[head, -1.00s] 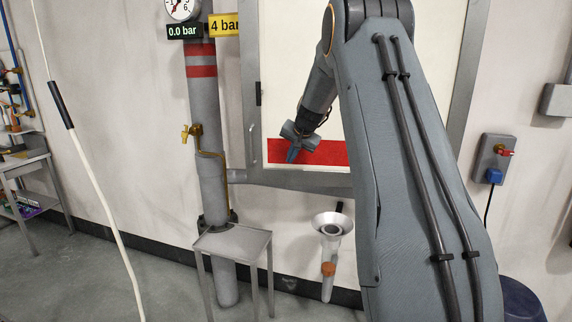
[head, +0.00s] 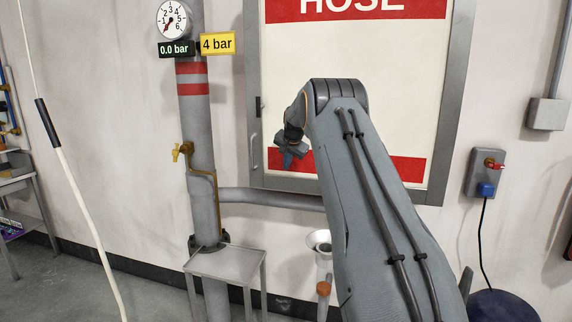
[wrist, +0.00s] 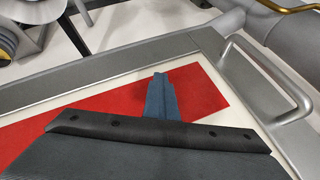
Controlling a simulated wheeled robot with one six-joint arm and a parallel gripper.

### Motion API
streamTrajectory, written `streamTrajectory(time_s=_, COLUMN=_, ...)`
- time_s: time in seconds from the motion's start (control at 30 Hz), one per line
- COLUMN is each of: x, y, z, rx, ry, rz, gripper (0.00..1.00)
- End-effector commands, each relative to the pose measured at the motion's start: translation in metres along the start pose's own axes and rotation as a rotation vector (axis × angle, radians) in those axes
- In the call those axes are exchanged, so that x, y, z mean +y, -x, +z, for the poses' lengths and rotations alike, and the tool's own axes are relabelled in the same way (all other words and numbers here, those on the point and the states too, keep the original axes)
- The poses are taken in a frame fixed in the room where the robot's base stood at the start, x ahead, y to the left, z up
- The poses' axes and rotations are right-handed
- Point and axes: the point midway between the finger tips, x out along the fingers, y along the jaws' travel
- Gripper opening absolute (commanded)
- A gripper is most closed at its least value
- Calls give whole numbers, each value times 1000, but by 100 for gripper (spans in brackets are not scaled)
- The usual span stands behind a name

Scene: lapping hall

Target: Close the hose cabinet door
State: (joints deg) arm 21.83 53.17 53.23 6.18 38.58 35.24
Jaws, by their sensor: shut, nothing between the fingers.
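The hose cabinet door (head: 350,100) is a white panel in a grey frame, with red bands at top and bottom and the word HOSE cut off by the top edge. It looks flush with the cabinet, with no clear gap. Its grey bar handle (head: 254,152) is at the lower left; it also shows at the right of the wrist view (wrist: 268,85). My gripper (head: 287,163) is shut and empty, in front of the lower red band, right of the handle. In the wrist view its fingers (wrist: 161,95) lie over the red band; contact cannot be told. My arm hides part of the door.
A grey standpipe (head: 200,130) with a gauge (head: 173,20) and brass tap (head: 182,151) stands left of the cabinet. A small metal stand (head: 228,265) is below it. A socket box (head: 486,173) is on the wall at right.

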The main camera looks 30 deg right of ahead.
Motion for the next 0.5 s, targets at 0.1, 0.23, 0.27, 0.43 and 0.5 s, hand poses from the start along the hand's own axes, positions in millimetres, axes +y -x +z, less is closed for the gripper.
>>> streamTrajectory(time_s=0.1, x=-2, y=2, z=-16, rx=36, ry=-3, rz=-16, gripper=0)
streamTrajectory(time_s=0.23, x=-1, y=0, z=-18, rx=37, ry=-5, rz=-14, gripper=0)
streamTrajectory(time_s=0.27, x=0, y=0, z=-18, rx=37, ry=-5, rz=-13, gripper=0)
streamTrajectory(time_s=0.43, x=2, y=-1, z=-19, rx=37, ry=-7, rz=-10, gripper=0)
streamTrajectory(time_s=0.5, x=2, y=1, z=-17, rx=36, ry=-7, rz=-9, gripper=0)
